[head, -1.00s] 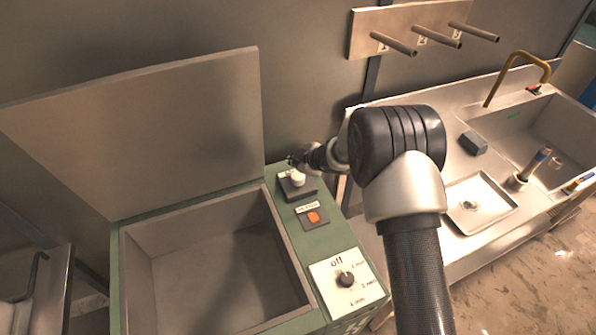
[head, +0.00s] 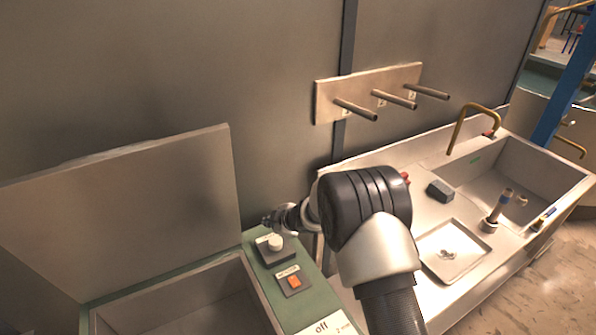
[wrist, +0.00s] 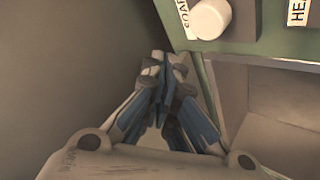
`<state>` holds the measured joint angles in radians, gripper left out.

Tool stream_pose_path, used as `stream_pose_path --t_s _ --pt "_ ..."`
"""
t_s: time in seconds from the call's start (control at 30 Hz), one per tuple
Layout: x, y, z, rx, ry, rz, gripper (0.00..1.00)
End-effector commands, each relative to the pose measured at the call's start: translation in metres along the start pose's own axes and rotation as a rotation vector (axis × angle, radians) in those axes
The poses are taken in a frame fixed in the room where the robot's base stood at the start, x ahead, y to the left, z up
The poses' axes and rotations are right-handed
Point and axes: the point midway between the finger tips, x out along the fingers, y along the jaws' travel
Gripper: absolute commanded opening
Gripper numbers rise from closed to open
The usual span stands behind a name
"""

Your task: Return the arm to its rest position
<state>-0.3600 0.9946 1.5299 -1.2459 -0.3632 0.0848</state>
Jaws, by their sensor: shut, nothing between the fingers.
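My gripper (wrist: 160,72) shows in the wrist view with its blue-grey fingers drawn together and nothing between them. In that view it is beside the green panel edge, below and left of a white knob (wrist: 209,17). In the head view my arm reaches from the bottom right toward the chamber. My gripper (head: 268,219) is small there, just behind the white knob (head: 275,242), and its fingers are hard to make out. Whether it touches anything cannot be told.
The green chamber (head: 246,262) has its lid (head: 130,210) raised. An orange switch (head: 294,282) lies near the knob. To the right are a sink (head: 520,170), a metal tray (head: 432,265), a dark block (head: 440,190) and a wall rack (head: 328,100) with pegs.

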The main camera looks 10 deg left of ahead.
Motion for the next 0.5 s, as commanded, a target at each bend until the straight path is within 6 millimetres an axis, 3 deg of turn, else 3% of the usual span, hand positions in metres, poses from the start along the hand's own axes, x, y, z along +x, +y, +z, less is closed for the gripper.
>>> stream_pose_path --t_s 0.13,0.23,0.4,0.5 --pt "-0.009 0.011 0.001 0.014 -0.014 0.022 0.0" --pt "-0.034 0.036 0.007 0.057 -0.057 0.077 0.0" --pt "-0.114 0.086 0.029 0.204 -0.183 0.214 0.0" --pt "-0.169 0.102 0.045 0.307 -0.259 0.288 0.0"
